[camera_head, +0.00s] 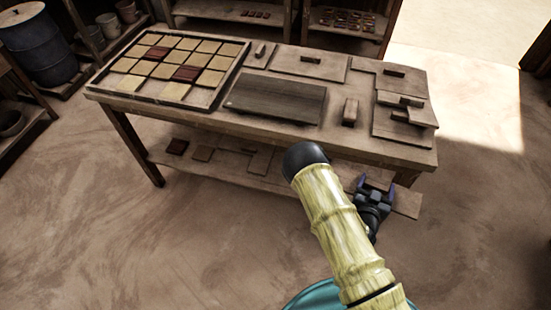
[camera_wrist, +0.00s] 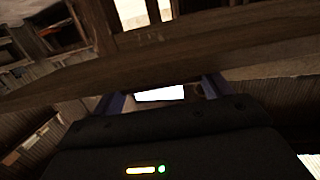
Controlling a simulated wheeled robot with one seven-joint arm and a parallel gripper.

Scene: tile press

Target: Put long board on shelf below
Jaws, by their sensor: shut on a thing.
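My gripper (camera_head: 375,184) is low in front of the work table's right side, beside the lower shelf (camera_head: 225,172). It is shut on a wooden board, which I take to be the long board (camera_head: 407,203). Its right end sticks out to the right of my gripper, and my arm hides much of the rest. In the wrist view a wide plank crosses at a slant beyond my fingers (camera_wrist: 160,95). I cannot tell whether the long board touches the shelf.
The table top (camera_head: 255,133) bears a tile tray (camera_head: 115,95), a dark panel (camera_head: 275,97) and several wooden pieces. Small boards (camera_head: 203,153) and a dark red tile (camera_head: 177,147) lie on the shelf's left part. The floor in front is clear.

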